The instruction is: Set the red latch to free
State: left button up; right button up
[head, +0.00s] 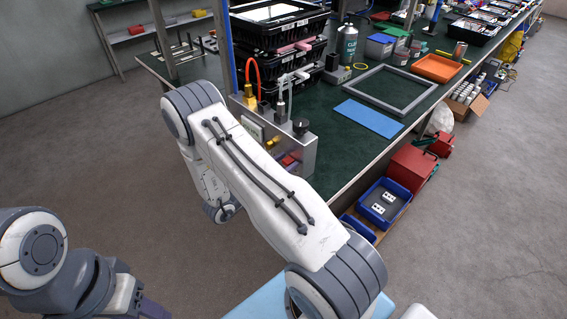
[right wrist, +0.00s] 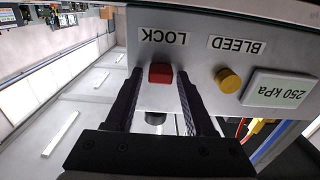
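In the right wrist view, the red latch (right wrist: 160,74) is a small block on a grey metal panel (right wrist: 190,55), beside a label reading LOCK, upside down in this view. My right gripper (right wrist: 160,76) is open. Its two dark fingers reach toward the panel, one on each side of the latch, with a visible gap on both sides. In the head view the metal unit (head: 303,152) stands at the table's near corner. My right arm covers part of it, and I cannot make out the right fingertips there. My left gripper is not clearly visible.
A yellow knob (right wrist: 228,80) labelled BLEED and a 250 kPa display (right wrist: 281,90) sit on the same panel. Stacked black crates (head: 280,30), a grey frame (head: 395,90) and a blue sheet (head: 368,117) are on the green table. Blue bins (head: 385,200) are below its edge.

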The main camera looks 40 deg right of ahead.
grip_shut()
dwell(1.2)
